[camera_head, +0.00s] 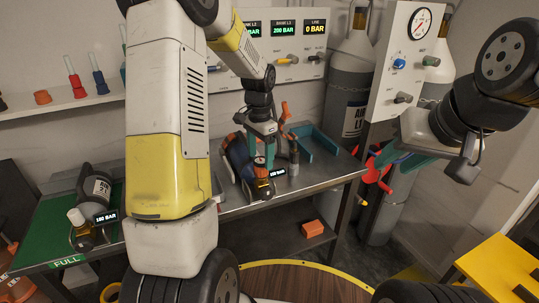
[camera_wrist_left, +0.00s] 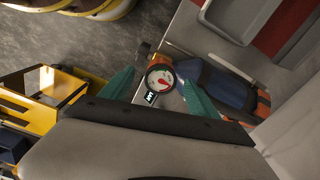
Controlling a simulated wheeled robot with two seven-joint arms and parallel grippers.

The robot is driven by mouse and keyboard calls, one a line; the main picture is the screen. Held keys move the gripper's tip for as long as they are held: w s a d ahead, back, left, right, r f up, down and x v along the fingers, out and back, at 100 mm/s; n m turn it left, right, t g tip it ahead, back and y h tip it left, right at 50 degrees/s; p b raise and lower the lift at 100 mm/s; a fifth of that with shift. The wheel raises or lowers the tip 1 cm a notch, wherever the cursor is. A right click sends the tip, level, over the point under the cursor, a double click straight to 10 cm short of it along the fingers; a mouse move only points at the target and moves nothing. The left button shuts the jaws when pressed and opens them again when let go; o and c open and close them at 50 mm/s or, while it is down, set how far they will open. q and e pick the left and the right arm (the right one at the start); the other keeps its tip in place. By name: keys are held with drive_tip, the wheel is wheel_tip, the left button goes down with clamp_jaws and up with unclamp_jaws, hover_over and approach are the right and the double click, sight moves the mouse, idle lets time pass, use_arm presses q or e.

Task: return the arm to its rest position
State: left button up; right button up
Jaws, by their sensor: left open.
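My left gripper (camera_head: 262,152) hangs over the steel bench in the head view, pointing down, its teal fingers apart. In the left wrist view, the open fingers (camera_wrist_left: 152,94) stand on either side of a round gauge (camera_wrist_left: 160,81) with a red needle. The gauge is at the end of a blue cylinder (camera_wrist_left: 218,86) with orange bands, lying on the bench. I cannot tell whether either finger touches it. My right gripper (camera_head: 392,157) is at the right in the head view, close to a red handle (camera_head: 375,174); its finger gap is unclear.
The steel bench (camera_head: 318,178) holds a teal tray (camera_head: 318,143) at the back. A dark cylinder (camera_head: 94,188) lies on the green mat (camera_head: 46,226) at left. Tall grey cylinders (camera_head: 345,85) and a gauge panel (camera_head: 400,55) stand behind. A yellow stand (camera_head: 500,265) is at lower right.

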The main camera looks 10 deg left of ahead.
use_arm(q)
drive_tip(key=shift+s+r, duration=0.1)
drive_tip(key=shift+r, duration=1.9)
drive_tip(key=s+r+n+t, duration=0.3)
drive_tip(key=s+r, duration=0.7)
drive_tip(key=r, duration=0.1)
drive_tip(key=s+d+r+n+t+h, duration=0.2)
drive_tip(key=s+r+n+t, duration=0.1)
drive_tip(key=s, duration=1)
drive_tip(key=shift+s+r+n, duration=0.15)
drive_tip(key=shift+s+n, duration=0.25)
drive_tip(key=shift+n, duration=0.5)
drive_tip(key=shift+c, duration=0.3)
